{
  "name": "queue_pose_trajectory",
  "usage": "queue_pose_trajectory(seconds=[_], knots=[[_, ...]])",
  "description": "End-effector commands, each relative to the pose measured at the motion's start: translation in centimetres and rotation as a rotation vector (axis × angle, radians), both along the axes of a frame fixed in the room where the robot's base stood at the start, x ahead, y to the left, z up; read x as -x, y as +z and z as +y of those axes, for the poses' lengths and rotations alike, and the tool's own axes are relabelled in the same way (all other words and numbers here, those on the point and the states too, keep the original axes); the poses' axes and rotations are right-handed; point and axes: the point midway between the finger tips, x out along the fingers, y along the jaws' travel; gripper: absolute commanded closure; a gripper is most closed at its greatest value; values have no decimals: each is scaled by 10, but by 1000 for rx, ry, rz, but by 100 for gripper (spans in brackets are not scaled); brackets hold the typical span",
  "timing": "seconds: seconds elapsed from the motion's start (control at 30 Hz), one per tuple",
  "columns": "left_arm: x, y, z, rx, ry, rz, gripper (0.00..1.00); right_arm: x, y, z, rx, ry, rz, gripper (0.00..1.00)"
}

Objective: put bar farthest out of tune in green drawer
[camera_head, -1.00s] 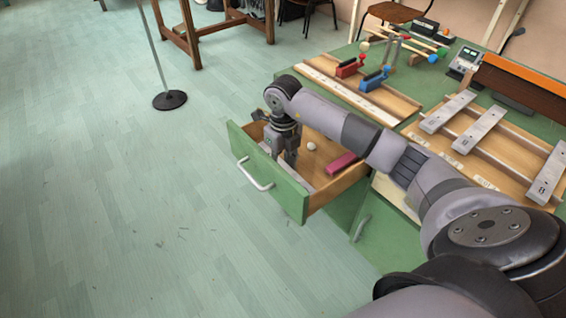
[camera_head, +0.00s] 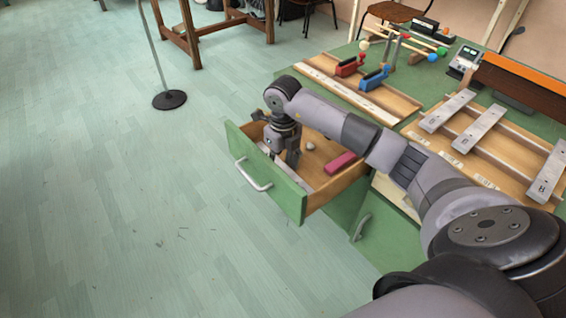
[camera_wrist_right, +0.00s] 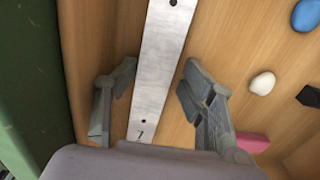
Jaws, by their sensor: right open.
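The green drawer (camera_head: 275,185) stands pulled out at the front of the green bench. My right gripper (camera_head: 283,160) reaches down into it. In the right wrist view a silver metal bar (camera_wrist_right: 160,65), with a hole and a stamped 7-like mark near its end, lies on the drawer's wooden floor. The open fingers of my right gripper (camera_wrist_right: 155,90) are on either side of it, with a gap visible at both sides. Three other metal bars, (camera_head: 447,111), (camera_head: 479,128) and (camera_head: 547,174), lie on a wooden frame on the bench. My left gripper is out of view.
The drawer also holds a pink block (camera_head: 341,162), a white ball (camera_wrist_right: 262,83), a blue object (camera_wrist_right: 307,14) and a dark block (camera_wrist_right: 310,96). A wooden tray (camera_head: 400,100) with red and blue tools, mallets (camera_head: 420,45) and a meter (camera_head: 465,60) are on the bench.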

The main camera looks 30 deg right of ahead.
Motion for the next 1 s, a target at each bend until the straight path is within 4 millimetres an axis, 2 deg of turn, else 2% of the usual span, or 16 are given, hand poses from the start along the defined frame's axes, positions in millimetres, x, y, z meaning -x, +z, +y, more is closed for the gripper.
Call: queue_pose_trajectory(seconds=[0.03,0.3,0.47,0.57,0.8,1.0], knots=[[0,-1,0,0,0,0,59,3,-5,0,3,2,13,47],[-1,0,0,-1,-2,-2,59,4,-4,0,3,3,14,47],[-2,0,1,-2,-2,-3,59,2,5,0,4,2,8,47],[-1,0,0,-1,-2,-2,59,1,22,0,2,2,3,47],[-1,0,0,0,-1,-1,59,0,75,0,3,1,-1,47],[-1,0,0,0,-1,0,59,0,108,1,2,1,0,47]])
